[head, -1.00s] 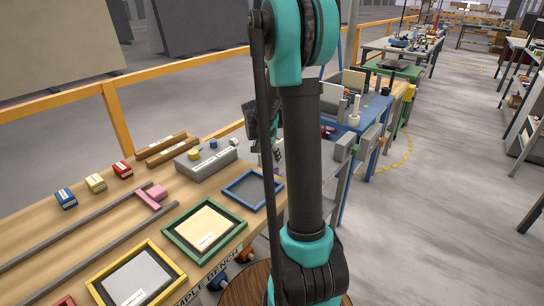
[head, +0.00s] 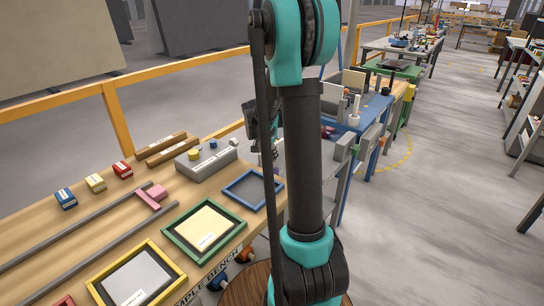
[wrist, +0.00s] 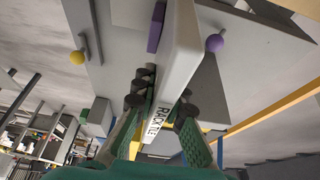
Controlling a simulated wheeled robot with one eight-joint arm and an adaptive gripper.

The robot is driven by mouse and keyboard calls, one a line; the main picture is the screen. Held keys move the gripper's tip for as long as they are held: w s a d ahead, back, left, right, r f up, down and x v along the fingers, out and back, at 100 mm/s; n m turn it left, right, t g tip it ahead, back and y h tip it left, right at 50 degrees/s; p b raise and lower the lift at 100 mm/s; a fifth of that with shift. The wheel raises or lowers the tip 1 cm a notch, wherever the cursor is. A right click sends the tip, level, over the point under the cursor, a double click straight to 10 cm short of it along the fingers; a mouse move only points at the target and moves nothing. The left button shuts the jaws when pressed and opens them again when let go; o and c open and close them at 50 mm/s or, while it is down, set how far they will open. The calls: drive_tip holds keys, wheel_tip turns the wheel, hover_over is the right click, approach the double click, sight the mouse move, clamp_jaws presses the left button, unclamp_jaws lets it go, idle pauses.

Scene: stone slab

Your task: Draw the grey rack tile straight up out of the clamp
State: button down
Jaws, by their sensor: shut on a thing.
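The grey rack tile (wrist: 180,58) is a pale slab with a "RACK TILE" label in the wrist view. My gripper (wrist: 163,103) is shut on it, with dark finger pads on its two sides near the labelled end. The tile's far end runs up to the top of the wrist view, beside a purple bar (wrist: 157,27) and a grey surface. Whether the tile still sits in the clamp cannot be told. In the head view my own arm hides the tile and most of the gripper.
A yellow ball knob (wrist: 77,57) and a purple ball knob (wrist: 214,42) stand either side of the tile. In the head view, the wooden bench (head: 100,211) holds a green frame (head: 181,247), a blue frame (head: 232,199) and a grey control box (head: 193,163).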

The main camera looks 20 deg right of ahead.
drive_tip(key=shift+r, duration=3.4)
